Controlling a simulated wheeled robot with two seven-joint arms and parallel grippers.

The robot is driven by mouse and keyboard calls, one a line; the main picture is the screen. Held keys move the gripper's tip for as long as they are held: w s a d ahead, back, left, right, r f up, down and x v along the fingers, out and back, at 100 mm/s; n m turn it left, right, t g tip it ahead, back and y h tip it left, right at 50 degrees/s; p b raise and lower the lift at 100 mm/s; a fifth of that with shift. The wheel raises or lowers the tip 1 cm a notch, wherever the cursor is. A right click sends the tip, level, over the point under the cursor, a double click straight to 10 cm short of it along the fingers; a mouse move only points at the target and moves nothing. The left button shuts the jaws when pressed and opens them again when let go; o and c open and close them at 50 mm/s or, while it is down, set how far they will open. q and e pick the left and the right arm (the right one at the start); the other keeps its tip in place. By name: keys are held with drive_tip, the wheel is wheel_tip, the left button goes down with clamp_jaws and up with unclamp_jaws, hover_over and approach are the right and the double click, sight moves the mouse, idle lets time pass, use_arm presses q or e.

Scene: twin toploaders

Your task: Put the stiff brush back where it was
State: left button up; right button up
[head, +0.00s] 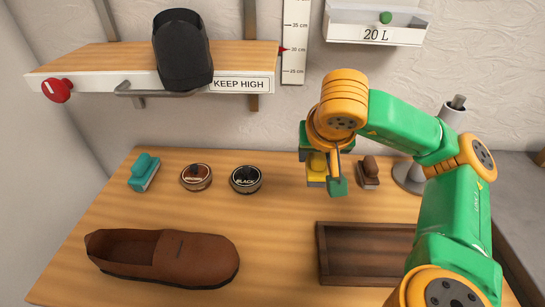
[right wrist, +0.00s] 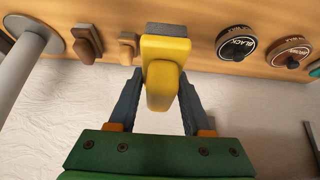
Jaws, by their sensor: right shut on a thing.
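My right gripper (head: 327,165) is shut on a yellow brush (head: 317,169) over the back of the table. In the right wrist view the yellow brush (right wrist: 165,50) sits between the two fingers (right wrist: 160,85), with its grey bristles facing the wooden table. I cannot tell whether the bristles touch the wood. In the head view my arm hides part of the brush. My left gripper is in neither view.
A brown brush (head: 369,170) is close right of the held brush; a small tan one (right wrist: 128,46) shows beside it. Two tins (head: 245,180) (head: 196,177) and a teal brush (head: 144,172) are left. A brown shoe (head: 165,258) and dark tray (head: 320,260) are in front. A shelf (head: 105,56) overhangs.

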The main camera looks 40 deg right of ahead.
drive_tip(key=w+d+f+b, duration=0.3)
drive_tip(key=f, duration=0.1)
hover_over(299, 166)
drive_tip(key=s+a, duration=0.2)
drive_tip(key=f, duration=0.5)
drive_tip(key=shift+w+d, duration=0.15)
drive_tip(key=shift+d, duration=0.1)
wheel_tip(299, 166, down, 3)
drive_tip(key=shift+d+r+b, duration=0.1)
drive_tip(key=shift+r+b, duration=0.05)
drive_tip(key=shift+b, duration=0.15)
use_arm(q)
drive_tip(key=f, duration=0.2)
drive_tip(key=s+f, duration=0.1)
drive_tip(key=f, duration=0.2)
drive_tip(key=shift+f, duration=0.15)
use_arm(e)
drive_tip(key=shift+w+f, duration=0.1)
drive_tip(key=shift+f, duration=0.15)
drive_tip(key=o, duration=1.2)
drive_tip(key=shift+f, duration=0.1)
